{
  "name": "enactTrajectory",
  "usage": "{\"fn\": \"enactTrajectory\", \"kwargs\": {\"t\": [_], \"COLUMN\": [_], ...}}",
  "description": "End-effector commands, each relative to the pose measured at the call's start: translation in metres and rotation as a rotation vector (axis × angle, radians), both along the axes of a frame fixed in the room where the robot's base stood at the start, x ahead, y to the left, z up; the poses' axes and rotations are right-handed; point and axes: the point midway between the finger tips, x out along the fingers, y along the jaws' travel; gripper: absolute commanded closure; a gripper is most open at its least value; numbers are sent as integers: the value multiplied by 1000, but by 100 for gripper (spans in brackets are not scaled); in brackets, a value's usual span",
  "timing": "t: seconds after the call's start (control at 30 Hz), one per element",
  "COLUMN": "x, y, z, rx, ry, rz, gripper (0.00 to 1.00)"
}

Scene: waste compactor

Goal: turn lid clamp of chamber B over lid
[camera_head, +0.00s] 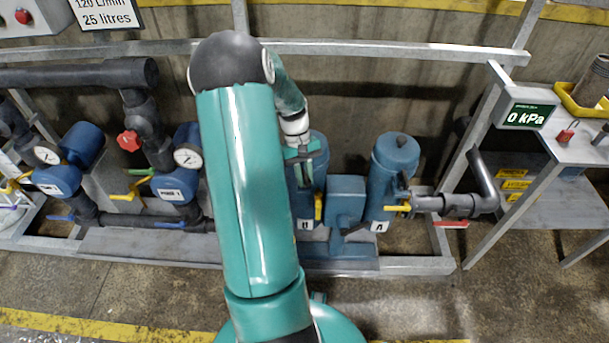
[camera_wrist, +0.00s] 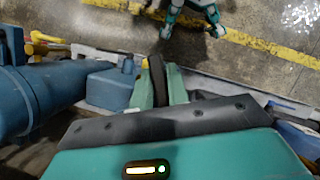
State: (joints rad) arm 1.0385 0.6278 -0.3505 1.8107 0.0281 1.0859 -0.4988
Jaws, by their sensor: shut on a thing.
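Chamber B (camera_head: 306,208) is the left of two blue cylinders in the head view, partly hidden by my arm. My gripper (camera_head: 305,170) is at its upper part, in front of its lid (camera_head: 318,143). In the wrist view, my gripper (camera_wrist: 158,88) has its two teal fingers shut on a dark, upright bar, the lid clamp (camera_wrist: 157,75). The clamp's lower part and pivot are hidden by the gripper, and I cannot tell whether it reaches over the lid.
Chamber A (camera_head: 393,160) stands to the right, with a dark clamp (camera_head: 402,185) at its side. A blue box (camera_head: 345,195) sits between the chambers. Yellow valve handles (camera_head: 398,208) stick out low. A grey rail (camera_head: 400,50) runs behind. A table with a 0 kPa display (camera_head: 526,116) stands right.

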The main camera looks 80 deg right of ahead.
Motion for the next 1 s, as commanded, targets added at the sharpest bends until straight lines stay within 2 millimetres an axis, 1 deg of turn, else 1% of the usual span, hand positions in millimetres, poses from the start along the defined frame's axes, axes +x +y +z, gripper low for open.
{"fn": "enactTrajectory", "kwargs": {"t": [0.2, 0.5, 0.7, 1.0], "x": [0, 0, 0, 0], "y": [-1, 0, 0, 0], "z": [0, 0, 0, 0], "rx": [-2, -1, 0, -1], "ry": [-1, 0, -1, 0], "rz": [-188, -366, -421, -436], "gripper": [100, 100, 100, 100]}}
